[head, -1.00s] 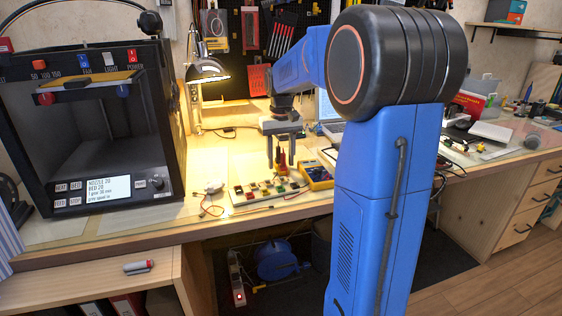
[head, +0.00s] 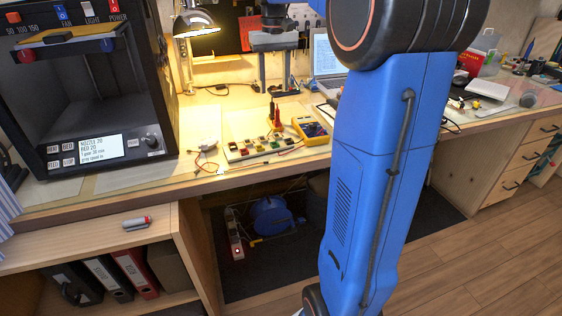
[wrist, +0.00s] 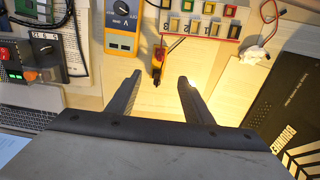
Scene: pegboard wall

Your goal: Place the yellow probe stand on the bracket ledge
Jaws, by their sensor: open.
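A small red upright piece with a dark tip (head: 272,114) stands on the workbench behind the coloured block strip. It may be part of the yellow probe stand, but I cannot make out a yellow body clearly. In the wrist view it (wrist: 157,62) shows just beyond the fingertips, roughly midway between them. My gripper (head: 275,88) is open and empty, with its fingers pointing down above or behind that piece. In the wrist view my gripper (wrist: 160,78) has two dark fingers spread apart. I cannot pick out the bracket ledge in either view.
A yellow multimeter (head: 311,129) lies right of the strip of coloured blocks (head: 262,146). A black printer-like machine (head: 85,95) stands at left. A lit lamp (head: 193,28) and an open laptop (head: 328,55) stand behind. Thin cables lie near the strip.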

